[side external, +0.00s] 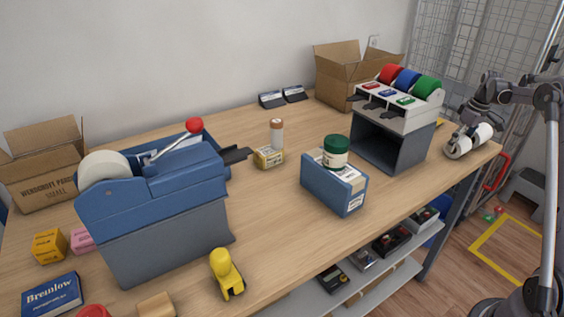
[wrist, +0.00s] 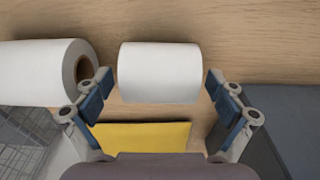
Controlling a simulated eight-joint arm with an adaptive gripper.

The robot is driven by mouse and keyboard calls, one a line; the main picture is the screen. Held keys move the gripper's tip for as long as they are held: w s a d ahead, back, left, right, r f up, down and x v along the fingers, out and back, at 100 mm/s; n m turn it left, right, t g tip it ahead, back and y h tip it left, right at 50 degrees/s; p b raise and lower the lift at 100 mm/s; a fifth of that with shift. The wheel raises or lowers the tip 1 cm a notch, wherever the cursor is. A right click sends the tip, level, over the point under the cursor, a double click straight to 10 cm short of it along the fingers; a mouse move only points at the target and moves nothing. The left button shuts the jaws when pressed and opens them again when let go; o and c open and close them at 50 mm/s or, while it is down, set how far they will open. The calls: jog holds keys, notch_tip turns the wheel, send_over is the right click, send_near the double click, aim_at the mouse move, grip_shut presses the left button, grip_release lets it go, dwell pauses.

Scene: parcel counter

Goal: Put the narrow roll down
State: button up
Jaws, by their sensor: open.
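The narrow roll (wrist: 159,72) is white and lies on its side on the wooden table, in the middle of the wrist view. My gripper (wrist: 158,84) is open, with one finger to the left and one to the right of the narrow roll and a small gap on each side. A longer white roll (wrist: 40,72) lies to its left, its hollow end facing the narrow roll. In the side external view my gripper (side external: 463,134) is low over the far right end of the table, among white rolls that it partly hides.
A yellow flat item (wrist: 142,136) lies close to the narrow roll. A dark grey block (wrist: 290,115) stands to the right in the wrist view. The grey stand with coloured tape rolls (side external: 398,145) is beside my gripper, and the table's right edge is close.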

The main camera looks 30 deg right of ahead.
jog(key=c, duration=1.5)
